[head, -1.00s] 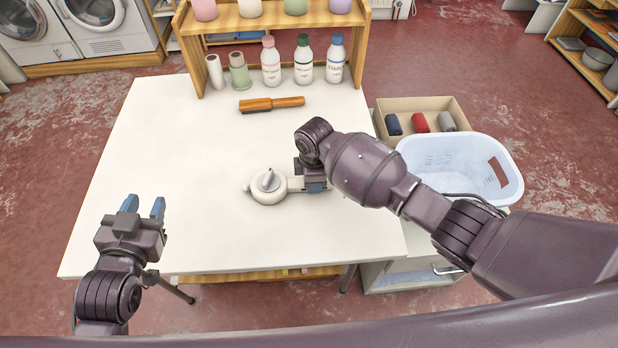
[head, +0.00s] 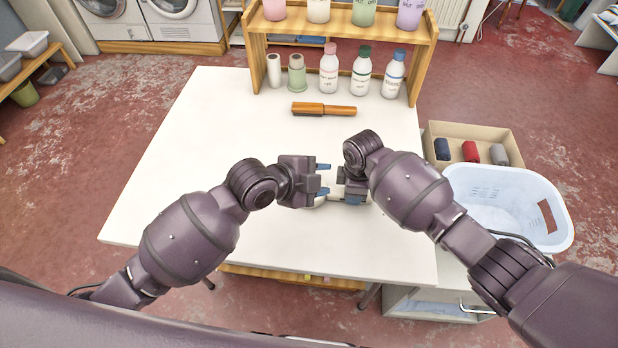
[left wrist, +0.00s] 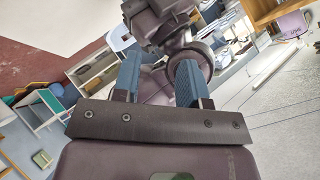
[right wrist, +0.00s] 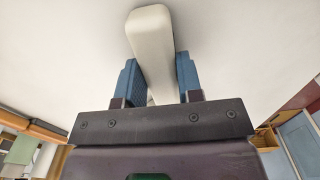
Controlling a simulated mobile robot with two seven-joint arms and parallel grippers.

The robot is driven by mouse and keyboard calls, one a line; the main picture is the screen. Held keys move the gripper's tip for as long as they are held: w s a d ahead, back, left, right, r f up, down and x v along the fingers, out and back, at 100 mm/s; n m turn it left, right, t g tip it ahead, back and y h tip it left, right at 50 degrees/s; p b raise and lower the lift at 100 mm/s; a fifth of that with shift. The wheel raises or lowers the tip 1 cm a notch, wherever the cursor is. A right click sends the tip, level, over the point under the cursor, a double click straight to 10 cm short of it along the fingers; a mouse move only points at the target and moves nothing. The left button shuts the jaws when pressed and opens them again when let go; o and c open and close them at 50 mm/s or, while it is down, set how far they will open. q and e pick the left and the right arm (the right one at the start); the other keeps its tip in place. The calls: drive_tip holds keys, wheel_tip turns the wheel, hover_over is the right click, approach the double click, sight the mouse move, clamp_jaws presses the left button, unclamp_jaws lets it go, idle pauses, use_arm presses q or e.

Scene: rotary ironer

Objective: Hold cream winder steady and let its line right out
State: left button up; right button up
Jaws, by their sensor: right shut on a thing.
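The cream winder (head: 320,203) lies on the white table and is mostly hidden behind my grippers in the head view. My right gripper (head: 349,198) is shut on its cream handle. The handle (right wrist: 153,45) shows between the blue fingers in the right wrist view. My left gripper (head: 323,179) is open and empty, above the winder's body, with its blue fingers pointing right toward my right gripper. In the left wrist view its fingers (left wrist: 156,82) stand apart with my other arm beyond them. The winder's line and knob are hidden.
A brush with an orange handle (head: 323,109) lies behind the grippers. A box of rolled cloths (head: 471,134) and a pale blue basket (head: 508,210) are at the right. The table's left half (head: 180,150) is clear.

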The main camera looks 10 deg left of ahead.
use_arm(q)
drive_tip(key=w+a+m+g+y, duration=0.3)
drive_tip(key=w+m+g+y, duration=0.5)
drive_tip(key=m, duration=1.1)
drive_tip(key=shift+t+y, duration=0.3)
drive_tip(key=f, duration=0.7)
drive_tip(key=s+f, duration=0.1)
drive_tip(key=f, duration=0.2)
drive_tip(key=shift+f, duration=0.4)
drive_tip(key=shift+c, duration=0.3)
clamp_jaws()
